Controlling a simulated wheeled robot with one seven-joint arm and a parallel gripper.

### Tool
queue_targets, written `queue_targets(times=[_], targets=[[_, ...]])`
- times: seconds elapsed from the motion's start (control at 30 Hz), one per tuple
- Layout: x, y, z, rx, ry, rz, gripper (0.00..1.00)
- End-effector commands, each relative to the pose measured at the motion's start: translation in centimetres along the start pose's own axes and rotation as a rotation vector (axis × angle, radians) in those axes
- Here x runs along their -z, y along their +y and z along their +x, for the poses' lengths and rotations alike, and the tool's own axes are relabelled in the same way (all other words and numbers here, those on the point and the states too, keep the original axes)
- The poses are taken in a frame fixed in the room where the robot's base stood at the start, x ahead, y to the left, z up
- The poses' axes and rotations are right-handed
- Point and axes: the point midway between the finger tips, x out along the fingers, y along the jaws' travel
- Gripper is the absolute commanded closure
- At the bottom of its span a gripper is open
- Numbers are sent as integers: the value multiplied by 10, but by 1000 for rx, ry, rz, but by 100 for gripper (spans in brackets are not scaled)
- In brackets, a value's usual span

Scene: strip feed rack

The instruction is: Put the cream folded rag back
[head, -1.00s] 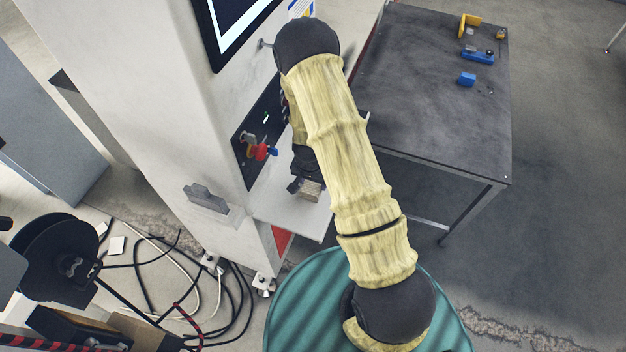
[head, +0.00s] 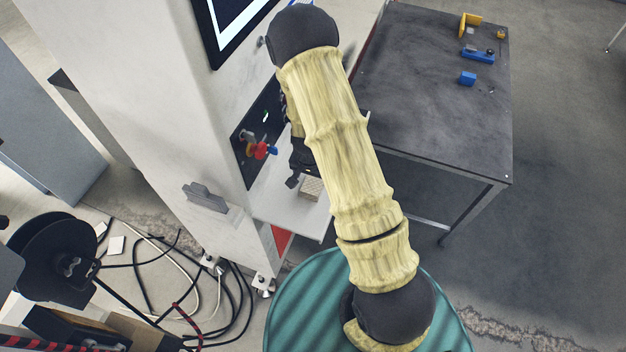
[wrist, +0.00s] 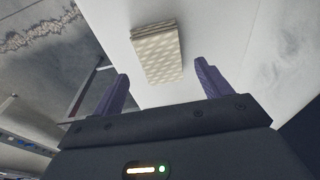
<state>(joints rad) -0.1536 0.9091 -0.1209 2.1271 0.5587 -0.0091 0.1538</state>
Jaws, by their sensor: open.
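The cream folded rag (head: 312,189) lies on a white shelf (head: 290,207) that juts from the white machine. In the wrist view the rag (wrist: 157,54) shows a pale dotted pattern and lies flat on the white surface, ahead of the fingers. My gripper (wrist: 160,82) is open and empty, its two purple fingers apart, with the rag beyond the fingertips and not between them. In the head view my gripper (head: 293,182) is dark, partly hidden by my arm, and stands just left of the rag.
A panel with red, yellow and blue knobs (head: 259,150) is on the machine wall close to my gripper. A dark table (head: 430,100) with blue and yellow parts stands to the right. Cables (head: 205,310) lie on the floor at lower left.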

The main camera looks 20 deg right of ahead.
Motion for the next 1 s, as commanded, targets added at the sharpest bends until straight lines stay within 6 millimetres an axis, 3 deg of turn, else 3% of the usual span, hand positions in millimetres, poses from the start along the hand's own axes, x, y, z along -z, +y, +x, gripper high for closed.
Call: queue_targets(times=[0.53,1.0], targets=[[0,-1,-83,2,3,-2,23],[0,0,-91,0,0,0,23]])
